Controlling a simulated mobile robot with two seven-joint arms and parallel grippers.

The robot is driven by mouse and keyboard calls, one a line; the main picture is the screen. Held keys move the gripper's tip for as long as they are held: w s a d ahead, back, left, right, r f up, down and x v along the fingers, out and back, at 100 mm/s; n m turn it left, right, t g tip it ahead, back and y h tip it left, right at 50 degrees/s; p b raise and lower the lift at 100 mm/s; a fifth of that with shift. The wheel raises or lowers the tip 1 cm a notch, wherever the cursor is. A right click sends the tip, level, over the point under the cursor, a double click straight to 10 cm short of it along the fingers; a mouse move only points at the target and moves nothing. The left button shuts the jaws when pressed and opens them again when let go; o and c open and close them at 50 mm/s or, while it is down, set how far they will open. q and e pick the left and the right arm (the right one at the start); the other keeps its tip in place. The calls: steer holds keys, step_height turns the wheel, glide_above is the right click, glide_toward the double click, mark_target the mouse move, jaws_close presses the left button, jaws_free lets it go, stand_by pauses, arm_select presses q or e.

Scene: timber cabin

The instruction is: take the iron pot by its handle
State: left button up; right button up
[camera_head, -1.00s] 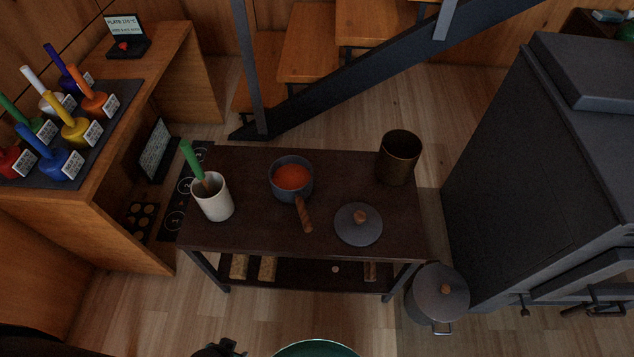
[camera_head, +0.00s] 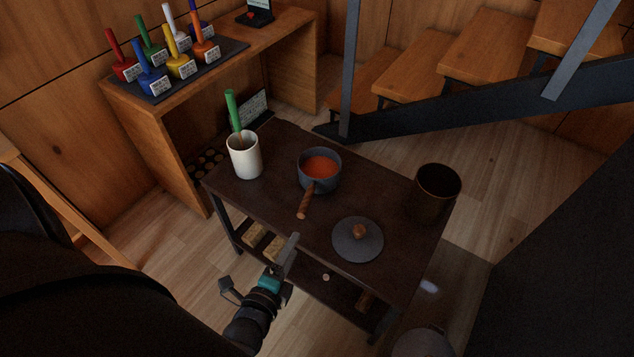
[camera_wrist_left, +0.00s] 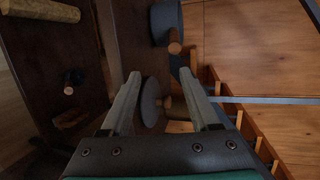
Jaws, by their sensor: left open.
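The iron pot (camera_head: 335,181), dark grey with orange-red contents, stands upright on the dark table (camera_head: 290,225). Its brown wooden handle (camera_head: 305,203) points toward the table's near edge. In the left wrist view the pot (camera_wrist_left: 166,22) is at the top, with the handle's end (camera_wrist_left: 175,47) below it. My left gripper (camera_head: 262,268) is open and empty, in front of the table's near edge, apart from the handle. Its two fingers (camera_wrist_left: 160,78) show spread in the wrist view, with nothing between the tips. My right gripper is not in view.
A grey lid (camera_head: 357,243) with a wooden knob lies right of the handle. A white crock (camera_head: 244,160) with a green-handled tool stands left of the pot. A dark canister (camera_head: 434,194) stands at the right. Wood pieces (camera_head: 265,242) lie on the lower shelf.

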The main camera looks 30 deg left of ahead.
arm_select(q)
steer(key=r+m, duration=0.1)
steer(key=r, duration=0.1)
steer(key=t+b, duration=0.1)
steer(key=b, duration=0.3)
glide_toward(307, 197)
steer(key=shift+y, duration=0.3)
steer(key=w, duration=0.1)
steer(key=w+f, duration=0.2)
steer(key=w, duration=0.1)
steer(key=shift+w+d+f, duration=0.1)
steer(key=shift+b+x, duration=0.55)
steer(key=shift+x, duration=0.7)
steer(key=w+b, duration=0.1)
steer(key=w+a, duration=0.1)
steer(key=shift+w+a+f+b, duration=0.1)
steer(key=shift+w+a+b, duration=0.05)
steer(key=shift+w+b, duration=0.2)
steer(key=shift+w+a+b, duration=0.1)
steer(key=shift+w+b, duration=0.2)
steer(key=shift+w, duration=0.2)
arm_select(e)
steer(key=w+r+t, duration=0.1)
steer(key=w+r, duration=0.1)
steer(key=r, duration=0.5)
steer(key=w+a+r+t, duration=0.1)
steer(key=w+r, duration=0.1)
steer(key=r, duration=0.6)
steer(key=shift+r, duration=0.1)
